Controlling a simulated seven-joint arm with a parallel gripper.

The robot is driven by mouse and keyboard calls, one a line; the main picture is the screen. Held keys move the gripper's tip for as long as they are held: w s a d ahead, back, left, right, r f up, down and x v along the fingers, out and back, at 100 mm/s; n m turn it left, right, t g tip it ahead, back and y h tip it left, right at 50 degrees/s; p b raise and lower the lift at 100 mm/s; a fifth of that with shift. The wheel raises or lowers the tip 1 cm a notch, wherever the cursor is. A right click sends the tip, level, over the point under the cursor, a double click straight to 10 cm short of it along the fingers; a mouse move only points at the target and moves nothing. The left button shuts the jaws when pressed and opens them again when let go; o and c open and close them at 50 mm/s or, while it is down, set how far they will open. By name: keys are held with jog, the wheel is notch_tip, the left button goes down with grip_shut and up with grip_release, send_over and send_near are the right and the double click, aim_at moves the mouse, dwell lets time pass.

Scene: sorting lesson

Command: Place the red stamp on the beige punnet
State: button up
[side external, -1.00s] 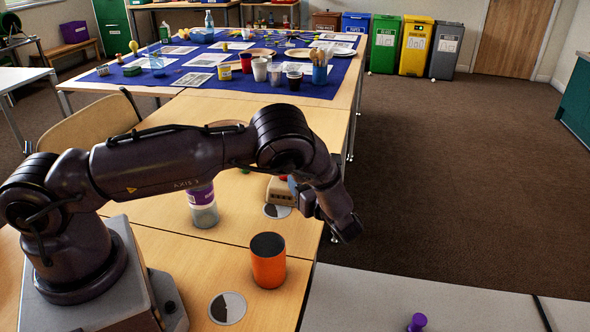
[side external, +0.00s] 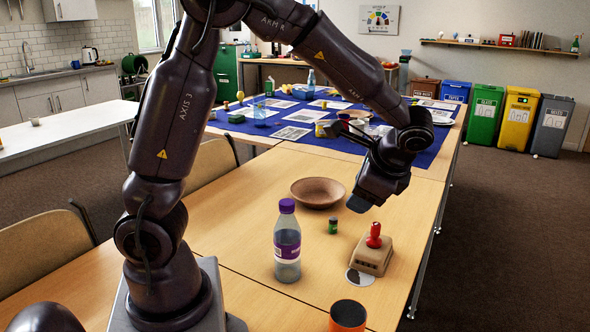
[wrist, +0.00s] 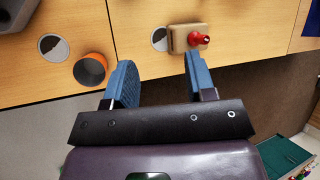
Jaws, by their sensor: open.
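The red stamp (side external: 374,236) stands upright on top of the beige punnet (side external: 371,257), near the right edge of the wooden table. In the wrist view the red stamp (wrist: 200,38) also sits on the beige punnet (wrist: 179,40), beyond the right finger. The punnet looks upside down, with its flat side up. My gripper (side external: 360,203) is above and behind the punnet in the side view, apart from the stamp. In the wrist view my gripper (wrist: 158,60) has its blue fingers wide apart with nothing between them.
A clear bottle with a purple cap (side external: 287,250), a small green jar (side external: 333,226) and a brown bowl (side external: 318,193) stand left of and behind the punnet. An orange cup (side external: 348,317) is in front. A white-and-dark disc (side external: 359,278) lies by the punnet. The table's right edge is close.

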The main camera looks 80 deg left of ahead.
jog(key=s+d+r+n+t+h, duration=0.3)
jog(key=s+r, duration=0.1)
jog(key=s, duration=0.3)
jog(key=s+d+r+n+t+h, duration=0.3)
jog(key=s+d+r+t, duration=0.1)
jog(key=s, duration=0.3)
jog(key=shift+s+r+n+h, duration=0.2)
jog(key=shift+r+n+h, duration=0.1)
jog(key=shift+n, duration=0.1)
